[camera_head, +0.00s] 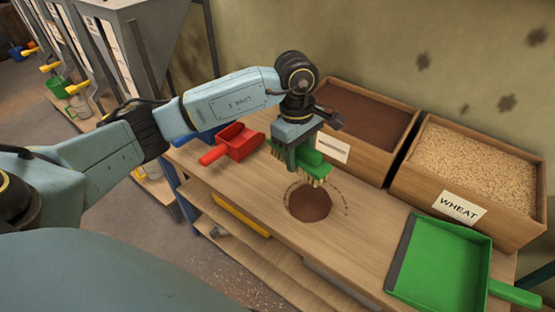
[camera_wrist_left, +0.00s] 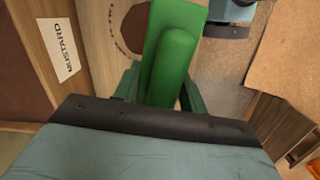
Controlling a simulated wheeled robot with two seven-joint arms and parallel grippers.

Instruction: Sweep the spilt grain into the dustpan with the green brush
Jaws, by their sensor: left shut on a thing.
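The green brush (camera_head: 314,165) has pale bristles pointing down and is held above the wooden bench, just behind the spilt grain. My left gripper (camera_head: 294,155) is shut on it; the brush also shows between the fingers in the left wrist view (camera_wrist_left: 172,55). The spilt grain (camera_head: 310,204) is a round brown heap inside a dashed ring on the bench; part of it shows in the left wrist view (camera_wrist_left: 133,28). The green dustpan (camera_head: 438,262) lies at the bench's right end, apart from the grain, its dark lip towards the heap. My right gripper is not in view.
A wooden bin of brown grain (camera_head: 362,112) and a bin labelled WHEAT (camera_head: 475,165) stand along the back. A red scoop (camera_head: 232,143) lies left of the brush. Bare bench (camera_head: 355,235) lies between heap and dustpan.

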